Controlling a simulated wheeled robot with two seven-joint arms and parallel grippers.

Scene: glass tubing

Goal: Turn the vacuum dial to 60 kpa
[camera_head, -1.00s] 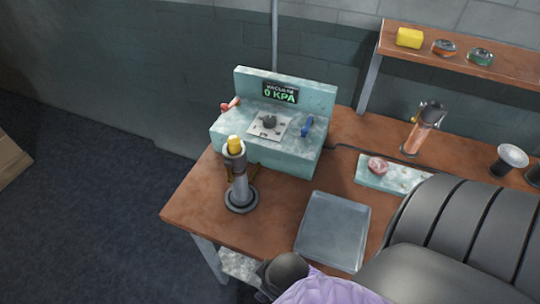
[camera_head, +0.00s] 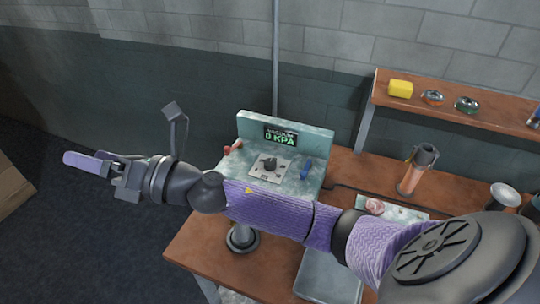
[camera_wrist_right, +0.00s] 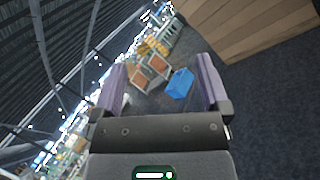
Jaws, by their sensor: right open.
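The vacuum dial (camera_head: 270,164) is a dark round knob on a pale square plate, on top of the teal vacuum unit (camera_head: 232,178). The display (camera_head: 281,137) behind it reads 0 KPA in green. My right arm stretches across the head view from the lower right, in front of the unit and the bench. My right gripper (camera_head: 84,162) is far left of the dial, over the floor beyond the table, open and empty. In the right wrist view its two fingers (camera_wrist_right: 162,85) stand wide apart with nothing between them. My left gripper is not in view.
A red lever (camera_head: 233,147) and a blue lever (camera_head: 306,168) flank the dial. A stand (camera_head: 242,238) on the wooden bench is partly hidden by my arm. A grey tray (camera_head: 325,278) lies in front. A shelf (camera_head: 455,91) with small items is at the upper right.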

